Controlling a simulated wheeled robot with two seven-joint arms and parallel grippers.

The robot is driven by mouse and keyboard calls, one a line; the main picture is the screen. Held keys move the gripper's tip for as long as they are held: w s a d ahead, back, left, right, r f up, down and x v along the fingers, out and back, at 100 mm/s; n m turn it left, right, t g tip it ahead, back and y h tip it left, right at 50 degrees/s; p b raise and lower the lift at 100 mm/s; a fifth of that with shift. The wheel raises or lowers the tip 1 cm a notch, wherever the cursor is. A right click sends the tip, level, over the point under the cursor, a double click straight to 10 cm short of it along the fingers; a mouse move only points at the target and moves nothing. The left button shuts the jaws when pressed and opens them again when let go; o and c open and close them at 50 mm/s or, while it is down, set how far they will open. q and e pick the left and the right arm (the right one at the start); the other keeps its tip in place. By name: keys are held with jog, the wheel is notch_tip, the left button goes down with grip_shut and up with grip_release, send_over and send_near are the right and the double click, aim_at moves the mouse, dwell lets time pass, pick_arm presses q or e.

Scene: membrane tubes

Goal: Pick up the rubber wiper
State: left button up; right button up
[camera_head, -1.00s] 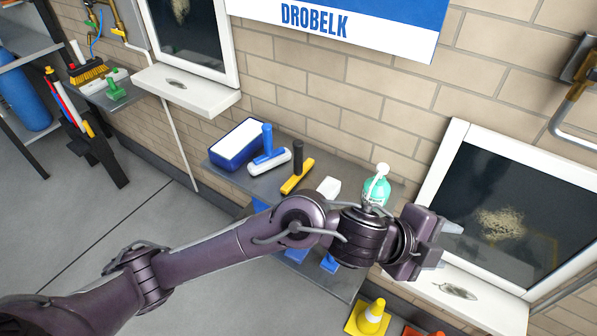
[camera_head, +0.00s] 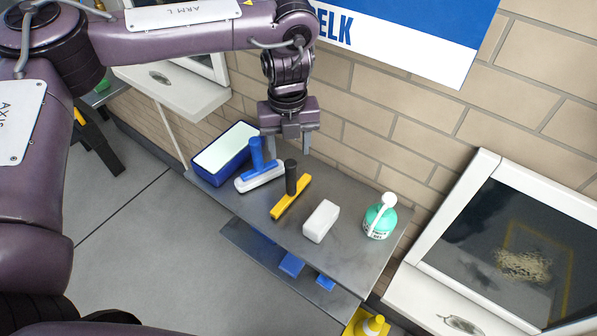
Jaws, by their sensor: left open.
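The rubber wiper (camera_head: 285,206) appears to be the yellow bar with an upright black handle, on the grey shelf (camera_head: 340,262) by the brick wall. My left gripper (camera_head: 288,146) points down above the back of the shelf, open and empty. It is behind the wiper in the picture, close to its handle and apart from it. A blue-handled tool with a white head (camera_head: 262,172) stands just left of the wiper, with its handle near the gripper's left finger. My right gripper is not in view.
A blue tray with a pale inside (camera_head: 223,153) is at the shelf's left end. A white block (camera_head: 321,221) and a green pump bottle (camera_head: 379,218) stand to the right. Blue items lie on the lower shelf. A yellow cone (camera_head: 368,325) is below.

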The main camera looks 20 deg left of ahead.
aim_at(290, 163)
pick_arm(q)
jog(key=shift+s+f, duration=0.25)
jog(key=shift+f, duration=0.05)
jog(key=shift+s+d+f, duration=0.1)
jog(key=shift+s+f, duration=0.25)
jog(key=shift+f, duration=0.25)
jog(key=shift+s+d+f, duration=0.1)
jog(key=shift+s+f, duration=0.2)
jog(key=shift+f, duration=0.25)
jog(key=f, duration=0.1)
jog(key=f+p, duration=0.1)
jog(key=shift+w+f, duration=0.4)
jog(key=shift+f, duration=0.6)
jog(key=c, duration=1.1)
grip_shut()
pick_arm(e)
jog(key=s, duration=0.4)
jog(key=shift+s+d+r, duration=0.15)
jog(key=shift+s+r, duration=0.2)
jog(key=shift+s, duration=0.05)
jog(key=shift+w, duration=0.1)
